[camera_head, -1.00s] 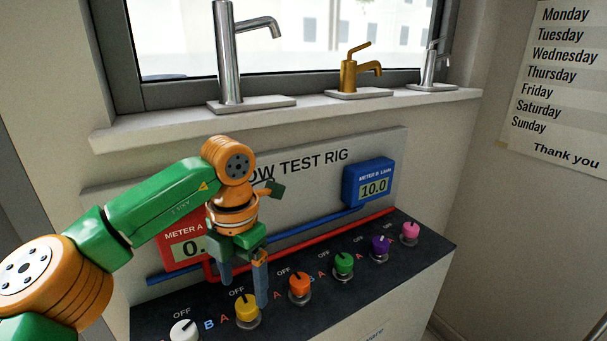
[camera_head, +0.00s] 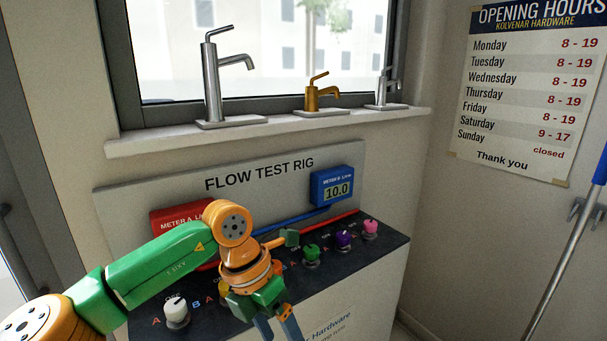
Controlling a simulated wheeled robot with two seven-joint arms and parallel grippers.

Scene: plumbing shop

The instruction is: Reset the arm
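My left arm comes in from the left across the flow test rig (camera_head: 130,208). My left gripper (camera_head: 277,328) points down in front of the rig's knob panel, its two blue fingers apart with nothing seen between them. The fingertips reach the bottom of the picture. My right gripper is not in view. On the panel stand a white knob (camera_head: 176,312), a green knob (camera_head: 311,255), a purple knob (camera_head: 343,240) and a pink knob (camera_head: 370,229). The yellow knob (camera_head: 224,289) is partly behind my gripper, and the orange knob is mostly hidden.
Blue meter B (camera_head: 331,187) reads 10.0. My arm covers the reading of red meter A (camera_head: 180,216). Three taps stand on the windowsill (camera_head: 280,130) above.

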